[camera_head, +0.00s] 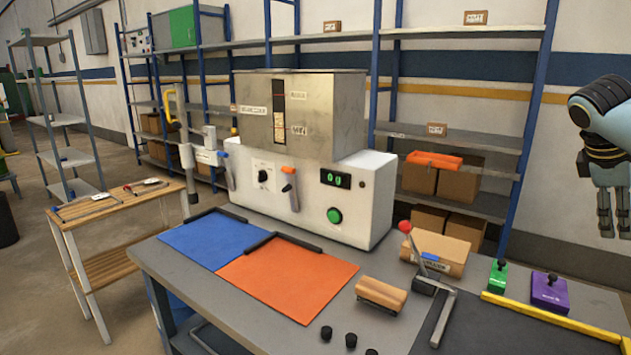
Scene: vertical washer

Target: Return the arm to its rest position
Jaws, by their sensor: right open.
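My right arm (602,115) comes in at the right edge of the head view, partly cut off by the frame. Its right gripper (614,222) points down with its fingers apart, and nothing shows between them. It hangs in front of the back wall, above and clear of the workbench's right end. My left arm and left gripper are not in view. The white and metal washer machine (335,195) stands on the workbench, with a green lit display and a green button on its front.
The grey workbench (330,268) carries a blue mat (212,238), an orange mat (290,278), a wooden block (381,294), a red-knobbed lever (406,228), a green block (497,276) and a purple block (549,292). Shelves stand behind. A small wooden table (110,210) is at left.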

